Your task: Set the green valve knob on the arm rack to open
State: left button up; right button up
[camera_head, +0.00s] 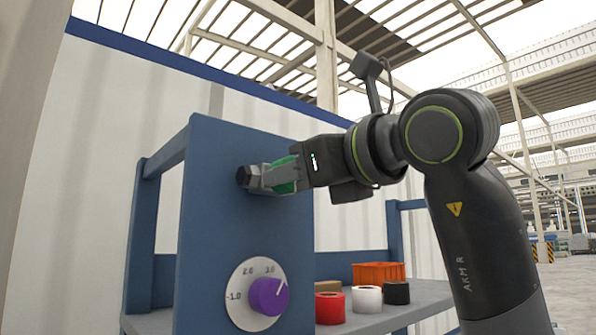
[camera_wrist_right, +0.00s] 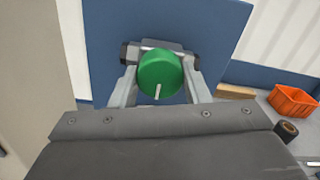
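The green valve knob (camera_wrist_right: 160,72) shows in the right wrist view, on the blue panel of the rack (camera_wrist_right: 105,30). It is a round green cap with a white mark pointing down, slightly left. My right gripper (camera_wrist_right: 160,66) has one finger on each side of the knob, with the fingers spread wider than it; whether either touches it is unclear. In the head view the right gripper (camera_head: 262,178) reaches the upper part of the blue panel (camera_head: 215,215), and only part of the green knob (camera_head: 286,174) shows between its fingers. My left gripper is not in view.
A purple dial (camera_head: 269,296) on a white numbered plate is below on the same panel. Red (camera_head: 330,308), white (camera_head: 367,299) and black (camera_head: 396,293) rolls and an orange crate (camera_head: 378,272) stand on the shelf to the right. A white wall is behind.

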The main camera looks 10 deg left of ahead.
jog(key=c, duration=0.3)
jog(key=n+b, duration=0.6)
jog(key=n, duration=1.2)
jog(key=shift+f, duration=0.1)
dwell(0.7)
jog(key=o, duration=0.9)
jog(key=shift+o, duration=0.2)
